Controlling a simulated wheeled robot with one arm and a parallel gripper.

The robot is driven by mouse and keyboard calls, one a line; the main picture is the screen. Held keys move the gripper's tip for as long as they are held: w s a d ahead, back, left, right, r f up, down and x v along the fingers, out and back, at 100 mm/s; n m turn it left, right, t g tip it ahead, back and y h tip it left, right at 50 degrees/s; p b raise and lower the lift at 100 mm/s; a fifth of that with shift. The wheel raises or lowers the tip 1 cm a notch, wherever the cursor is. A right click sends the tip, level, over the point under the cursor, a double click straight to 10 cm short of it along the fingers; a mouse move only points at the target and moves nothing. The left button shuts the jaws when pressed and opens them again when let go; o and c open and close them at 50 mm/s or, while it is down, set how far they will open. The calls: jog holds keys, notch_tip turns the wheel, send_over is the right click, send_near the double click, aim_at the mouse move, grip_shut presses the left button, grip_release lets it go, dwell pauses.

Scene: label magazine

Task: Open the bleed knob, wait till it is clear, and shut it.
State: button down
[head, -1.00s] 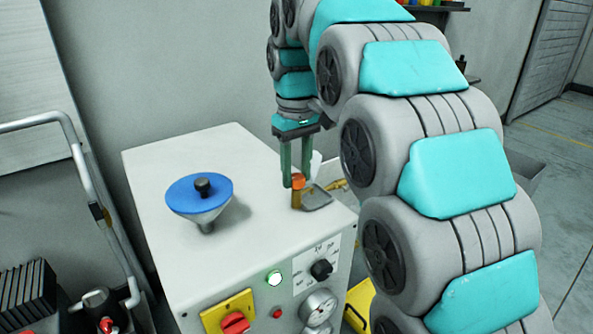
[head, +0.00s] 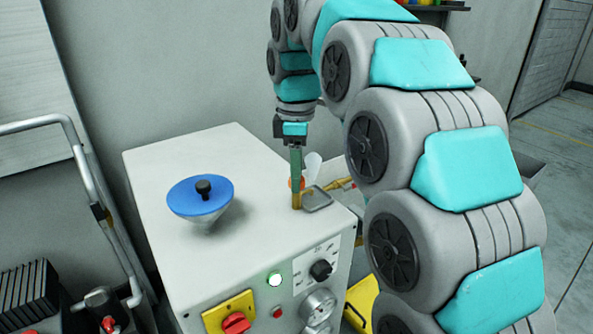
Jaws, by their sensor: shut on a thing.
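The bleed knob (head: 292,184) is a small orange knob on a brass-coloured stem (head: 297,202), standing at the right side of the white cabinet's top (head: 165,150). My gripper (head: 296,183) reaches down from above and is shut on the knob. Its green fingers are seen edge-on and hide much of the knob. A small grey tray (head: 318,200) lies beside the stem. A whitish, cup-like piece (head: 313,165) stands just behind the fingers. Whether any fluid comes out is too small to tell.
A blue-topped funnel shape (head: 183,196) with a black knob stands left on the cabinet. A metal rail (head: 75,140) stands at left.

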jog(key=shift+r+n, duration=0.1)
jog(key=shift+n, duration=0.6)
jog(key=shift+c, duration=2.2)
grip_release()
